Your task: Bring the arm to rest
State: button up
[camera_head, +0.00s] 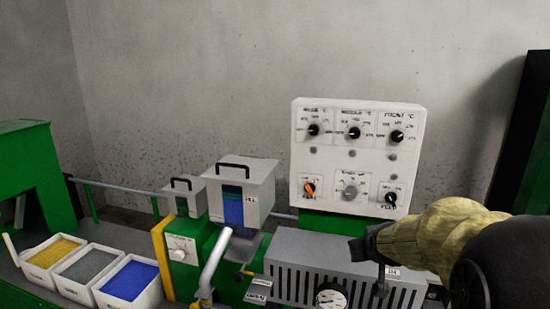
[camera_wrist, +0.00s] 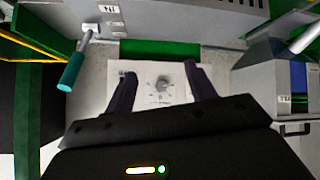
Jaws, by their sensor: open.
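My gripper (camera_head: 368,262) is at the end of my arm on the right in the head view, in front of the grey slotted housing (camera_head: 290,260) and below the white control panel (camera_head: 355,155). In the wrist view my gripper (camera_wrist: 162,76) shows two dark fingers standing apart, with nothing held between them. A white plate with a dial (camera_wrist: 158,88) shows behind the fingers. I cannot tell whether the gripper touches the housing.
Three white bins with yellow (camera_head: 54,252), grey (camera_head: 86,265) and blue granules (camera_head: 130,281) stand at the left. A hopper (camera_head: 238,190) with blue content stands mid-picture. A teal-handled lever (camera_wrist: 72,70) is left in the wrist view. Wall space above the machine is clear.

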jog(key=s+a+f+g, duration=0.2)
jog(key=s+f, duration=0.1)
jog(key=s, duration=0.4)
jog(key=s+a+f+g+y+p, duration=0.1)
jog(key=s+a+f+g, duration=0.1)
jog(key=s, duration=0.4)
jog(key=s+a+f+m+g+p, duration=0.1)
jog(key=s+a+f+g, duration=0.2)
jog(key=s+f, duration=0.2)
jog(key=s, duration=0.2)
jog(key=shift+s+a+f+y, duration=0.3)
jog(key=shift+f, duration=0.05)
dwell(0.7)
